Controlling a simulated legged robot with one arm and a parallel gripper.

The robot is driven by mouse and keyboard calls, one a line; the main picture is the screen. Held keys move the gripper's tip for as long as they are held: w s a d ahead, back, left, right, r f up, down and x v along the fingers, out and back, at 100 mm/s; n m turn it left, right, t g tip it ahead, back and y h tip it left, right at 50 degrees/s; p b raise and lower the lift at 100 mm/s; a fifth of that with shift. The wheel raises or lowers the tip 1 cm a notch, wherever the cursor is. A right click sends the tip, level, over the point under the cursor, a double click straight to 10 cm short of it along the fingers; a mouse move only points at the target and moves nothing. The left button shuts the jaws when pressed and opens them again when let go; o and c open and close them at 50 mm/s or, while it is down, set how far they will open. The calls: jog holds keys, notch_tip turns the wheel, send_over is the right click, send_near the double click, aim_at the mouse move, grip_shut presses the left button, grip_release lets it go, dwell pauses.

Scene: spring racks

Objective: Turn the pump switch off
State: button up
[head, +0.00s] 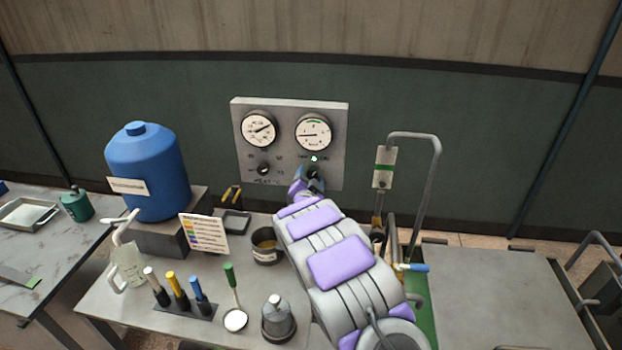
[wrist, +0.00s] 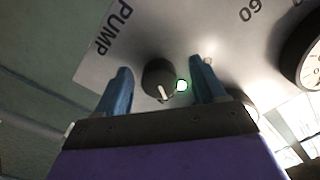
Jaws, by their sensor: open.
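The pump switch (wrist: 157,76) is a round dark knob with a white pointer mark, set on the grey panel (wrist: 180,25) beside the word PUMP. In the head view my gripper (head: 311,178) is at the lower right of the gauge panel (head: 285,108) and hides most of that switch.
Two round gauges (head: 258,130) and a second dark knob (head: 264,168) are on the panel. A blue tank (head: 146,175), a tin (head: 266,250) and several coloured-handled tools stand on the bench left of my arm. A bent grey pipe (head: 432,190) rises at the right.

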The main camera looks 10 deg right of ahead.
jog(key=shift+a, duration=0.2)
jog(key=shift+d, duration=0.65)
jog(key=c, duration=0.4)
jog(key=shift+c, duration=0.6)
jog(key=shift+a+f, duration=0.1)
jog(key=shift+a, duration=0.15)
jog(key=c, duration=0.5)
jog(key=shift+c, duration=0.2)
